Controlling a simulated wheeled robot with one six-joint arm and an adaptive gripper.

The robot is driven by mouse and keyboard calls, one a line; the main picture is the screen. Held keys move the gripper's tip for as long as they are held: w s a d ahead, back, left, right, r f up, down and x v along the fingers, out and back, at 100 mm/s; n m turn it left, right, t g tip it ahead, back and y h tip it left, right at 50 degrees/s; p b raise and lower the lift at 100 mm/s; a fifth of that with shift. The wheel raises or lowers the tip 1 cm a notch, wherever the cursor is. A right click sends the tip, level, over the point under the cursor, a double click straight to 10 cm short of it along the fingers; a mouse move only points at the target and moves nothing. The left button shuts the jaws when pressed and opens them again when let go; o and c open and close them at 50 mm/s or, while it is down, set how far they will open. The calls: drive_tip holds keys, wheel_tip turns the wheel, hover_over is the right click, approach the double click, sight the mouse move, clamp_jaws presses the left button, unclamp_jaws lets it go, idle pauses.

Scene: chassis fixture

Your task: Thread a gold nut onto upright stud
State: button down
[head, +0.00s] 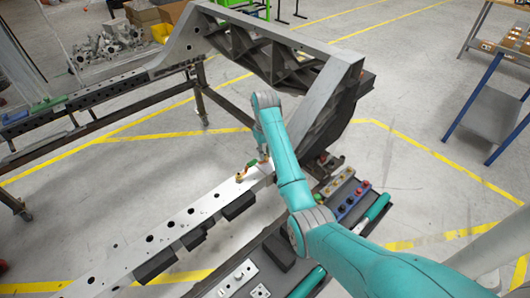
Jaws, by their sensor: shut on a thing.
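My teal arm reaches over the silver chassis rail (190,218). My gripper (264,158) is small in the head view and partly hidden by the arm. It is low over the rail's far end, near the upright corner of the frame, and is shut on a small gold nut, which is barely visible at its tip. A gold piece with a green end (245,171) is on the rail just left of my gripper. I cannot make out the upright stud, or whether the nut touches it.
The dark chassis frame (345,85) rises behind and right of my gripper. A bench with trays of coloured parts (352,203) stands to the right, and a grey plate with sockets (238,279) lies in front. A blue-legged table (480,110) is far right. The floor between is open.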

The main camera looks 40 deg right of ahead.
drive_tip(key=m, duration=0.4)
drive_tip(key=shift+s+f, duration=0.15)
drive_tip(key=shift+f, duration=0.25)
drive_tip(key=m, duration=0.4)
drive_tip(key=shift+m, duration=0.3)
drive_tip(key=m, duration=0.4)
drive_tip(key=shift+f, duration=0.15)
drive_tip(key=shift+m, duration=0.9)
drive_tip(key=m, duration=0.3)
drive_tip(key=shift+f+m, duration=0.1)
drive_tip(key=shift+m, duration=0.2)
drive_tip(key=m, duration=1.1)
drive_tip(key=shift+a+f, duration=0.1)
drive_tip(key=shift+f, duration=0.05)
